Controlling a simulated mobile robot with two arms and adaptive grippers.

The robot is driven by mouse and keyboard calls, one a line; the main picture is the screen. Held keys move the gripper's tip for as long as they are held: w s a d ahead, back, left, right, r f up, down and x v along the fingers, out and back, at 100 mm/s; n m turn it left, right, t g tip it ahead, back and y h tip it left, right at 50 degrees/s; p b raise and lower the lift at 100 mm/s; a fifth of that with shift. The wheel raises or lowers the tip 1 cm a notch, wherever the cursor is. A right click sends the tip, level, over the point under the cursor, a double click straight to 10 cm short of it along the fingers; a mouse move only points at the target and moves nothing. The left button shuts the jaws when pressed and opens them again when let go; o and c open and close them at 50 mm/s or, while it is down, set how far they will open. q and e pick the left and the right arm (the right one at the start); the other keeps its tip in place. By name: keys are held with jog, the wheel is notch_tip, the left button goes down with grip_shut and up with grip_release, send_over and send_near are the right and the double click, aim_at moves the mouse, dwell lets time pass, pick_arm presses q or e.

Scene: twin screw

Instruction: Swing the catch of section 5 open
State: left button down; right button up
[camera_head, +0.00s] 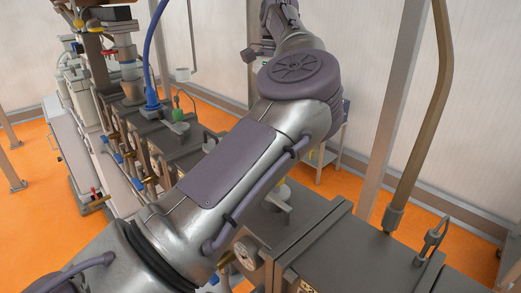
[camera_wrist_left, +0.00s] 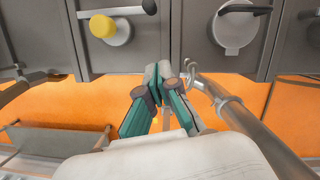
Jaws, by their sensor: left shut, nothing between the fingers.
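In the left wrist view, my left gripper (camera_wrist_left: 158,78) is shut and empty, its teal fingers together. The section (camera_wrist_left: 192,50) at upper right bears a pale round disc (camera_wrist_left: 236,30) with a dark lever (camera_wrist_left: 245,9). I cannot read section numbers, so I cannot tell which is section 5. In the head view, my arm covers the middle and no gripper shows.
In the head view, the row of grey machine sections (camera_head: 325,243) runs diagonally behind my arm. A brown pole (camera_head: 440,60) and a blue hose (camera_head: 149,50) rise from it. In the left wrist view, a metal pipe (camera_wrist_left: 250,122) runs close to the right of my fingers.

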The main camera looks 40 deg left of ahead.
pick_arm(q)
jog(key=x, duration=1)
jog(key=shift+s+d, duration=0.15)
jog(key=s, duration=0.3)
jog(key=shift+d+r+p, duration=0.1)
jog(key=shift+d+p, duration=0.15)
jog(key=shift+p, duration=0.1)
jog(key=shift+s, duration=0.35)
pick_arm(e)
jog(key=shift+w+r, duration=0.1)
jog(key=shift+r, duration=0.35)
pick_arm(q)
jog(key=shift+a, duration=0.1)
